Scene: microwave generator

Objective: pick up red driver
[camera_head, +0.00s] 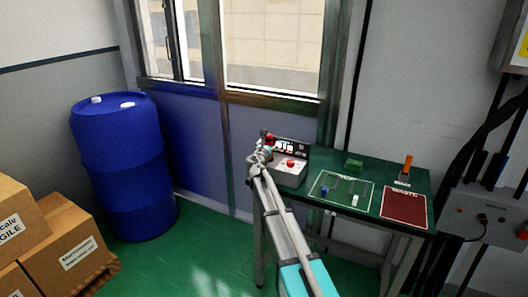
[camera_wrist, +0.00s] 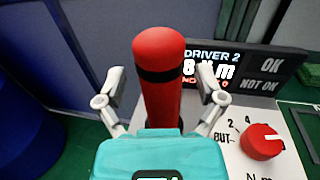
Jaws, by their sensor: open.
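The red driver (camera_wrist: 160,85) stands upright in the wrist view, a red cylinder with a black band near its rounded top. My gripper (camera_wrist: 168,90) is open, with one finger on each side of the driver and visible gaps between. The lower end of the driver is hidden behind my gripper's body. In the head view my gripper (camera_head: 262,154) is at the left end of the green table, by the control box. A small bit of the red driver (camera_head: 269,138) shows there.
The control box (camera_head: 289,165) has a "DRIVER 2" display (camera_wrist: 225,70) and a red knob (camera_wrist: 262,142), close right of the driver. The green table (camera_head: 325,165) also bears a tray (camera_head: 341,203), a green block (camera_head: 354,164), an orange-handled tool (camera_head: 406,167) and a red WASTE mat (camera_head: 404,207).

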